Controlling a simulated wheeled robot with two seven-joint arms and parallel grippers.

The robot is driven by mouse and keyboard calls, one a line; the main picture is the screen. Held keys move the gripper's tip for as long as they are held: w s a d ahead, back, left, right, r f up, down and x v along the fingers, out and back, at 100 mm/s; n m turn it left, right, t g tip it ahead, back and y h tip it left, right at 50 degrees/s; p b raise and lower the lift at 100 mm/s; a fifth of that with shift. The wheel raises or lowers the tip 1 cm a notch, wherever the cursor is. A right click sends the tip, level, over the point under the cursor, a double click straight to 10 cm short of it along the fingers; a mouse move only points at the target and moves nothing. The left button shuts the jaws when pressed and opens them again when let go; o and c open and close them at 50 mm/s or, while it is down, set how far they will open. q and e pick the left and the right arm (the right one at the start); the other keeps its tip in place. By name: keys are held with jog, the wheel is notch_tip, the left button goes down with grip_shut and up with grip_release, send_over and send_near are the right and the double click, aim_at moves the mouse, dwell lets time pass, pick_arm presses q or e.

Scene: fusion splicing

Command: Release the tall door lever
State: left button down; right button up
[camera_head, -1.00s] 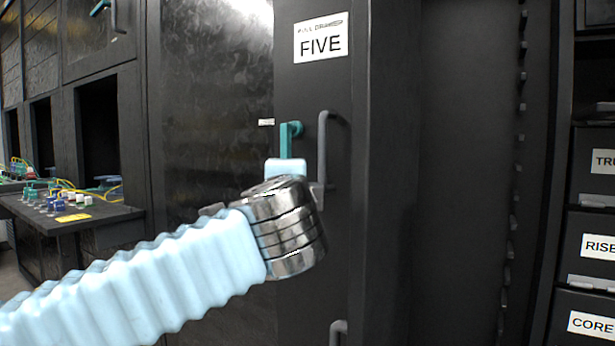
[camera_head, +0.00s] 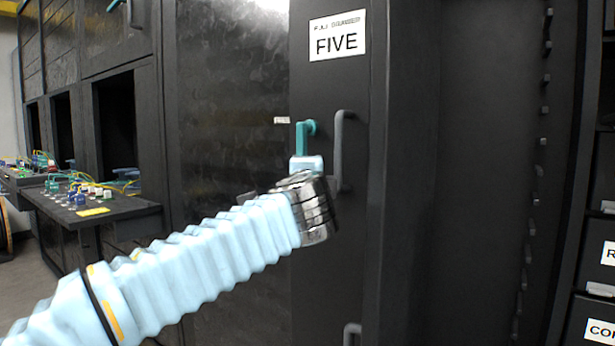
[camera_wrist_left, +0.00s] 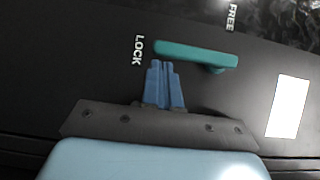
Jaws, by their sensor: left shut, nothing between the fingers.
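The tall door lever is a teal handle (camera_head: 303,137) on the dark door marked FIVE; it hangs down from its pivot at its upper right. In the left wrist view the lever (camera_wrist_left: 195,53) lies across the picture, its free end near the word LOCK (camera_wrist_left: 138,50) and its pivot end nearer the word FREE (camera_wrist_left: 233,17). My left gripper (camera_wrist_left: 160,65) is shut and empty, its blue fingertips close to the lever's free end. Whether they touch it I cannot tell. In the head view my wrist hides the fingers. My right gripper is not in view.
A grey vertical pull handle (camera_head: 342,150) stands just right of the lever. The FIVE label (camera_head: 337,36) is above. A bench (camera_head: 92,216) with small coloured parts and cables is at the left. Labelled drawers (camera_head: 593,265) are at the far right.

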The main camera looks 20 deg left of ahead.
pick_arm(q)
jog(key=shift+w+a, duration=0.15)
jog(key=shift+w, duration=0.5)
jog(key=w+a+r+m+t+h+b, duration=0.2)
jog(key=a+m+t+h+b, duration=0.1)
jog(key=m, duration=0.6)
jog(key=w+a+r+m+t+h+b, duration=0.2)
jog(key=a+m+h+b, duration=0.3)
jog(key=a+m+b, duration=0.3)
jog(key=shift+r+m+t+h+b, duration=0.25)
jog(key=shift+m+t+b, duration=0.55)
jog(key=shift+m+b, duration=0.45)
jog(key=shift+a, duration=0.15)
